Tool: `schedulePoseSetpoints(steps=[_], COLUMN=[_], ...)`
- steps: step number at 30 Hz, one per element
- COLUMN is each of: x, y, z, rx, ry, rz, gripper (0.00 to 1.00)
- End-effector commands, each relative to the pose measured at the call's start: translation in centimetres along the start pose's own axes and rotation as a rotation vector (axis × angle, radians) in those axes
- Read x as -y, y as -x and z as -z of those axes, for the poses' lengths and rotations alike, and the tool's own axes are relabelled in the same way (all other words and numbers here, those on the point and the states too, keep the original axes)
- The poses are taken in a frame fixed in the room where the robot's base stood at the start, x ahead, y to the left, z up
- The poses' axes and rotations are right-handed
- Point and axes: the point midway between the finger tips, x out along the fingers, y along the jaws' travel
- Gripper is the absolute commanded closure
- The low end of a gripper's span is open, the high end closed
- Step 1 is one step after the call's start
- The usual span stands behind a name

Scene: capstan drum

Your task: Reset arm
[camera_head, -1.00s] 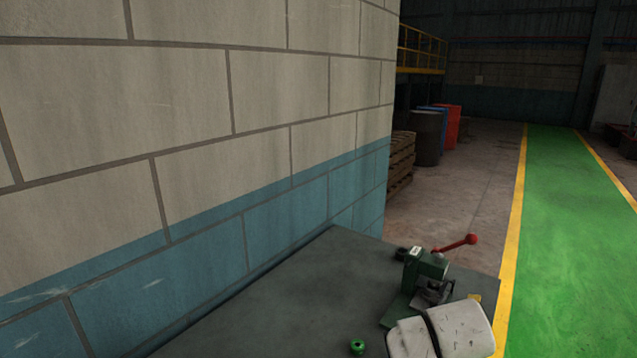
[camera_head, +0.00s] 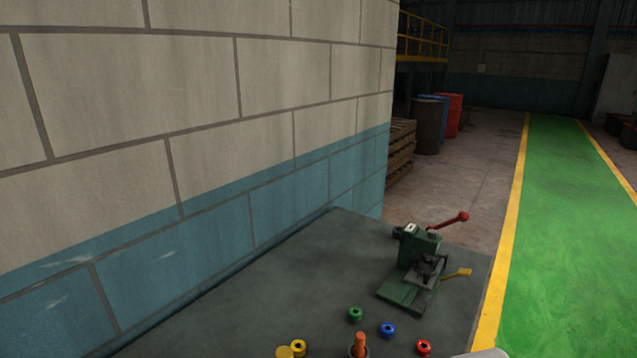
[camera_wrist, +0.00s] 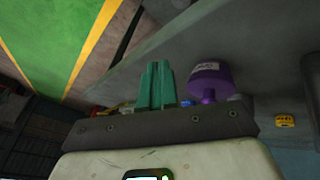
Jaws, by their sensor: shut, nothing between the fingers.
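My gripper shows in the wrist view, where its teal fingers (camera_wrist: 157,86) are together with nothing between them. In the head view the gripper is out of frame; only a pale piece of my arm (camera_head: 485,354) shows at the bottom right edge. A green machine with a red-knobbed lever (camera_head: 420,262) stands on the grey bench (camera_head: 300,270). A purple object with a white label (camera_wrist: 208,80) appears beside the fingers in the wrist view, apart from them.
A block wall (camera_head: 200,130) borders the bench. A green walkway (camera_head: 560,220) lies to the right.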

Motion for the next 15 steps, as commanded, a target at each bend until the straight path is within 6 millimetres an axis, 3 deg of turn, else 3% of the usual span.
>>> schedulePoseSetpoints(steps=[5,8,12,15], x=[1.8,3.2,5.2,6.4], y=[-0.7,-0.6,0.8,2.3], z=[-7.0,-12.2,-19.9,-24.6], rx=[0.071,0.128,0.214,0.271], ry=[-0.072,-0.130,-0.220,-0.276], rz=[0.053,0.091,0.140,0.166], gripper=[1.00,1.00,1.00,1.00])
